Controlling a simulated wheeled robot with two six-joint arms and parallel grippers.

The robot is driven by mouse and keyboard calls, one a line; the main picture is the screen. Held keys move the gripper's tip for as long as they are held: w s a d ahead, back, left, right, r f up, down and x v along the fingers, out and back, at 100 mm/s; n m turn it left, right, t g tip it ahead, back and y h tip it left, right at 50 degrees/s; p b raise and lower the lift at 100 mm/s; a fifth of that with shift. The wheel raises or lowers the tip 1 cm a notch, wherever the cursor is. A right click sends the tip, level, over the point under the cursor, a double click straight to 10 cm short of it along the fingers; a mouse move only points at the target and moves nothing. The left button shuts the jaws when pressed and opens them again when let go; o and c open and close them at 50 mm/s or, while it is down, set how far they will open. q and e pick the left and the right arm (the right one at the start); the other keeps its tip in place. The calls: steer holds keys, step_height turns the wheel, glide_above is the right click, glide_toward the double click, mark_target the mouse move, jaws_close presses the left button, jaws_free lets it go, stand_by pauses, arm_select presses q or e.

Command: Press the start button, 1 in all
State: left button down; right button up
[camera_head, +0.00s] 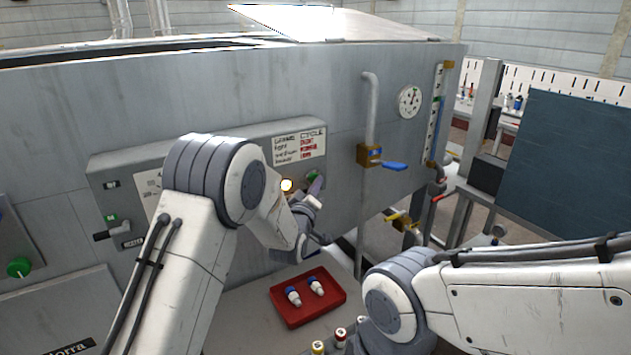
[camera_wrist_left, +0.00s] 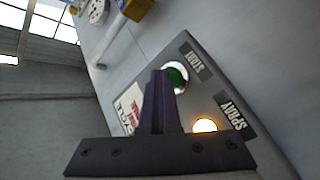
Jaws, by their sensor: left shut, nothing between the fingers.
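The green start button (camera_wrist_left: 180,74) sits in a pale ring beside a START label (camera_wrist_left: 194,61) in the left wrist view. In the head view only part of the green button (camera_head: 312,175) shows past my gripper. My left gripper (camera_head: 317,184) is shut and empty, with its fingertips at the button on the grey control panel (camera_head: 240,150). In the left wrist view its dark fingers (camera_wrist_left: 159,76) overlap the button's edge. I cannot tell whether they touch it. My right arm shows at the lower right, but its gripper is out of sight.
A lit SPRAY lamp (camera_wrist_left: 204,126) is close beside the fingers. A red tray (camera_head: 325,313) with two white-and-blue bottles lies below. A pipe with a blue-handled valve (camera_head: 392,166) is right of the panel. Another green knob (camera_head: 19,267) is at far left.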

arm_select(q)
steer(key=shift+s+d+b, duration=0.35)
steer(key=shift+s+d, duration=0.1)
steer(key=shift+s, duration=0.3)
steer(key=s+d, duration=0.1)
steer(key=s+d+b, duration=0.1)
steer(key=s, duration=0.2)
steer(key=shift+s+d+b, duration=0.1)
steer(key=shift+d+b, duration=0.3)
stand_by(0.4)
steer(key=s+d+f+m+g, duration=0.2)
steer(key=s+f+m+g, duration=0.15)
steer(key=s+g, duration=0.45)
steer(key=s+d+f+m+g, duration=0.25)
steer(key=s+m, duration=0.25)
steer(key=s, duration=0.8)
steer(key=s+a+f+m+g+y, duration=0.1)
steer(key=s+a+m+g, duration=0.2)
steer(key=s, duration=0.7)
steer(key=s+a+f+m+g+y, duration=0.1)
steer(key=s+a+g, duration=0.4)
steer(key=s, duration=0.6)
steer(key=shift+s+a+m+y, duration=0.3)
steer(key=shift+a+m+y, duration=0.35)
steer(key=shift+m, duration=0.5)
